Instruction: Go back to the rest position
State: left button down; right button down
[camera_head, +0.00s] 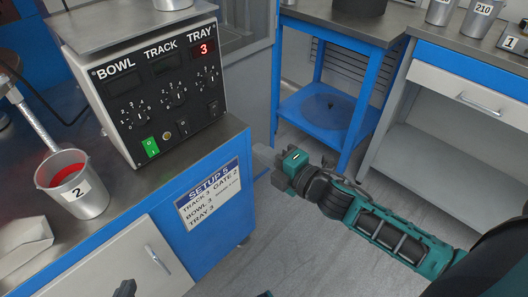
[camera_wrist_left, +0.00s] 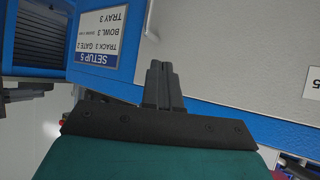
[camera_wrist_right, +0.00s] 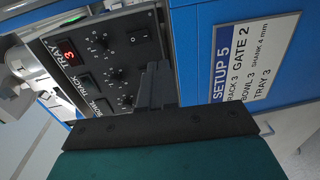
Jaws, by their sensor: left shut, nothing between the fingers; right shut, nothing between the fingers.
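My right gripper (camera_head: 266,157) is at the end of the teal and black arm that comes in from the right, beside the blue cabinet's corner in the head view. In the right wrist view its fingers (camera_wrist_right: 157,82) are together and empty, in front of the control box and the setup label. My left gripper (camera_head: 125,289) only just shows at the bottom edge of the head view, low in front of the cabinet drawer. In the left wrist view its fingers (camera_wrist_left: 162,86) are together and empty, in front of a light grey panel.
The control box (camera_head: 160,95) shows a red 3 under TRAY. The SETUP 5 label (camera_head: 208,194) is on the cabinet side. A cup marked 2 (camera_head: 90,203) with red inside stands on the left counter. A blue shelf (camera_head: 318,118) and workbench (camera_head: 478,68) stand behind. Grey floor (camera_head: 300,240) is open between.

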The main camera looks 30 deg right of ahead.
pick_arm(q)
jog(key=shift+s+d, duration=0.1)
jog(key=shift+s, duration=0.05)
